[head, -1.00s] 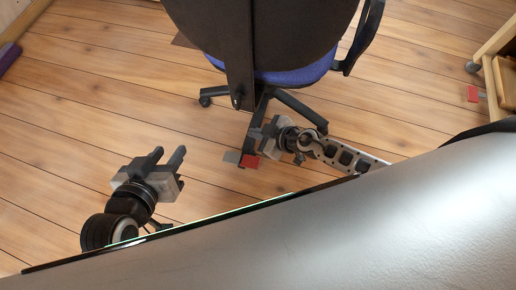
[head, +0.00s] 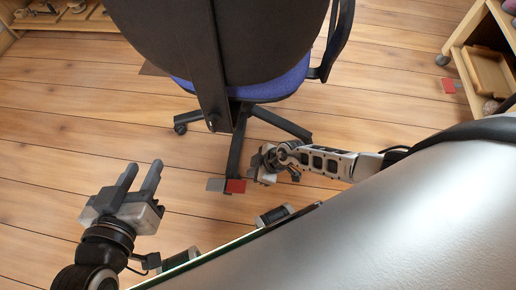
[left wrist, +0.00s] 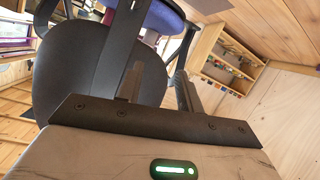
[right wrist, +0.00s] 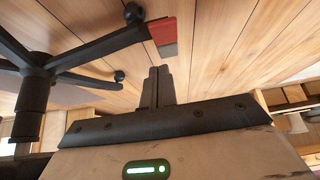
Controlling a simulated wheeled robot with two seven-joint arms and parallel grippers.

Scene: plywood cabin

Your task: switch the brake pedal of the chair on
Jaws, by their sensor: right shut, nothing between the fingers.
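The office chair (head: 230,60) has a dark back, a blue seat and black base legs. A red and grey pedal (head: 235,186) sits at the end of the leg nearest me. It also shows in the right wrist view (right wrist: 162,32), ahead of the fingers. My right gripper (head: 258,161) is beside that leg, to the right of the pedal. In the right wrist view its fingers (right wrist: 157,75) are together and empty, apart from the pedal. My left gripper (head: 143,172) is open and empty over the floor, left of the chair. Its fingers show spread in the left wrist view (left wrist: 158,80).
A wooden shelf (head: 60,18) is at the far upper left. The plank floor (head: 70,140) left of the chair is clear.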

